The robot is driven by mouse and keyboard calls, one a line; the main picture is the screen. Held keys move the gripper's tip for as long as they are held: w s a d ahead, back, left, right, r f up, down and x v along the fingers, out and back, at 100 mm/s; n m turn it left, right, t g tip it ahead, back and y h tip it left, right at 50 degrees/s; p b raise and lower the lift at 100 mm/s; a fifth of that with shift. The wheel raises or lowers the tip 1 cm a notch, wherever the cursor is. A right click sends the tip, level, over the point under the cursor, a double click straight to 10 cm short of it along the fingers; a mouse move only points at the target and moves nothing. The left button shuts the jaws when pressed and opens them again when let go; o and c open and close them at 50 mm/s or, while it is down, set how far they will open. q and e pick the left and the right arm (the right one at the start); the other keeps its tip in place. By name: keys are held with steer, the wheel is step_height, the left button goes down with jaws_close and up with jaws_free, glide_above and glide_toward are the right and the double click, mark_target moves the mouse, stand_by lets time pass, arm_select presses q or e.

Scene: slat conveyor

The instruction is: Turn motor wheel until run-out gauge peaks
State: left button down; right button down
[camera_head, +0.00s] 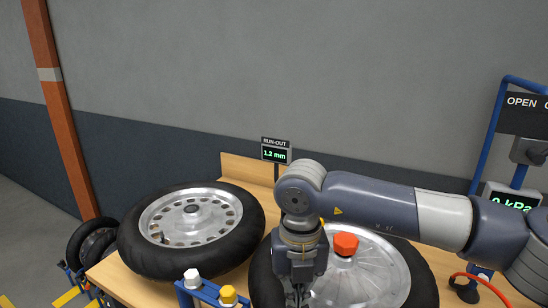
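The run-out gauge (275,154) stands on a post at the table's back edge and reads 1.2 mm in green. A wheel with a black tyre (140,245) and a silver hub with a ring of holes lies on the left. A second black-tyred wheel with a smooth silver disc (375,272) lies on the right, an orange hexagonal knob (345,244) at its centre. I cannot tell which is the motor wheel. My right gripper (297,297) points down over the second wheel's left part; its fingertips are small and near the bottom edge. My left gripper is out of view.
A blue frame with white and yellow knobs (228,294) is at the front. A 0 kPa display (512,197) and a blue post frame (489,135) stand at the right, near a red hose (480,279). More dark wheels (88,240) stand left of the wooden table (118,280).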

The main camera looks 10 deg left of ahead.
steer(key=shift+w+a, duration=0.45)
steer(key=shift+a, duration=0.4)
steer(key=shift+r+p, duration=0.3)
steer(key=shift+r, duration=1.25)
steer(key=shift+d+f, duration=0.15)
steer(key=shift+d, duration=0.05)
steer(key=d+b, duration=0.2)
steer(key=d, duration=0.4)
steer(key=s+d+b, duration=0.1)
steer(key=d+b, duration=0.1)
steer(key=d, duration=0.3)
steer(key=d+b, duration=0.3)
steer(key=d, duration=0.3)
steer(key=shift+s+d, duration=0.3)
steer(key=shift+s, duration=0.1)
steer(key=shift+s+d, duration=0.1)
steer(key=shift+d, duration=0.3)
steer(key=shift+f, duration=0.1)
